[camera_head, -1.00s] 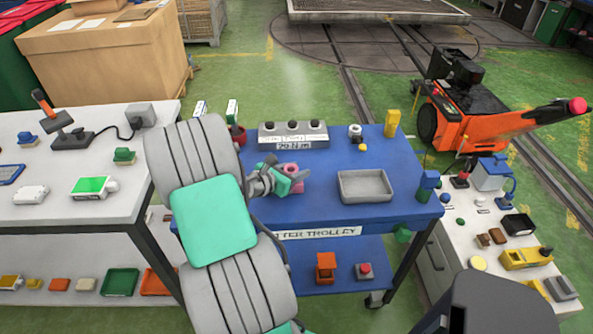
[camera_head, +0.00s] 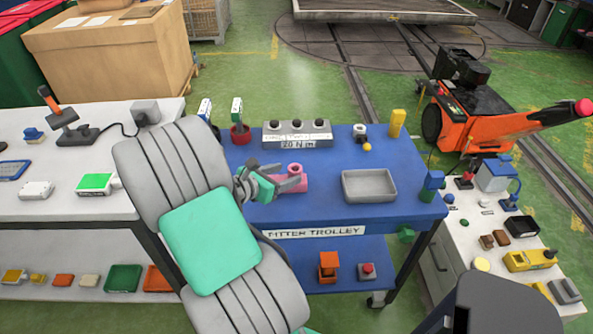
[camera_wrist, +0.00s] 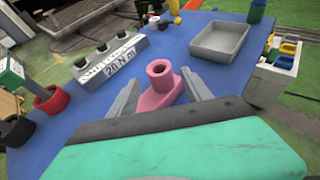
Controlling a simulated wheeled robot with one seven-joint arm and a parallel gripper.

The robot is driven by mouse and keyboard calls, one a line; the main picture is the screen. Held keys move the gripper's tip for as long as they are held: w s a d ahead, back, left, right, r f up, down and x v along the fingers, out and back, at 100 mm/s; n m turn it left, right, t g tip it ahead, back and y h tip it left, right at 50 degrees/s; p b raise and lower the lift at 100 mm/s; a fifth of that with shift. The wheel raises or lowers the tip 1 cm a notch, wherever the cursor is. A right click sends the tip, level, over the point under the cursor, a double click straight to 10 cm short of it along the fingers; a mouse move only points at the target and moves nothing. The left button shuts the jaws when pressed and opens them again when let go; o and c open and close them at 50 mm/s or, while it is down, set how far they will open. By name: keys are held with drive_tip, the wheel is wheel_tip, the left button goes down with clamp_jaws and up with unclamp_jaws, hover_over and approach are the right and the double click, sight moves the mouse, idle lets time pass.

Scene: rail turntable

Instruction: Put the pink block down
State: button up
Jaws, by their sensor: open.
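The pink block (camera_head: 293,180) stands upright on the blue trolley top (camera_head: 330,212), with a hollow round post on its base. It also shows in the wrist view (camera_wrist: 160,85). My gripper (camera_head: 289,184) is open, and its two grey fingers lie to either side of the block's base in the wrist view (camera_wrist: 163,95). The near part of the base is hidden behind my gripper's body. The wrist view shows gaps between the fingers and the block's post.
A grey tray (camera_head: 369,198) stands right of the block. A grey torque box (camera_head: 297,146) with several knobs is behind it. Bare blue surface lies between tray and block.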

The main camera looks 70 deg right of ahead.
drive_tip(key=w+a+m+t+y, duration=0.1)
drive_tip(key=w+a, duration=0.1)
drive_tip(key=a, duration=0.2)
drive_tip(key=w+a+m+t+y, duration=0.1)
drive_tip(key=w+a+m, duration=0.1)
drive_tip(key=w+a, duration=0.1)
drive_tip(key=w+a+m+t+y, duration=0.1)
drive_tip(key=w+a+m, duration=0.1)
drive_tip(key=w+a, duration=0.1)
drive_tip(key=shift+w+a+t, duration=0.1)
drive_tip(key=shift+a+t, duration=0.2)
drive_tip(key=shift+a, duration=0.55)
drive_tip(key=w+a+r+m+t+y, duration=0.1)
drive_tip(key=a+m+y, duration=0.3)
drive_tip(key=a, duration=1.1)
drive_tip(key=w+a+r+m+t+y, duration=0.1)
drive_tip(key=a+r+m+t+y, duration=0.2)
drive_tip(key=a, duration=1.3)
drive_tip(key=r+m+y, duration=0.1)
drive_tip(key=m+y, duration=0.1)
drive_tip(key=shift+w+a+y, duration=0.25)
drive_tip(key=shift+a+y, duration=0.05)
drive_tip(key=shift+y, duration=0.1)
drive_tip(key=shift+d, duration=0.1)
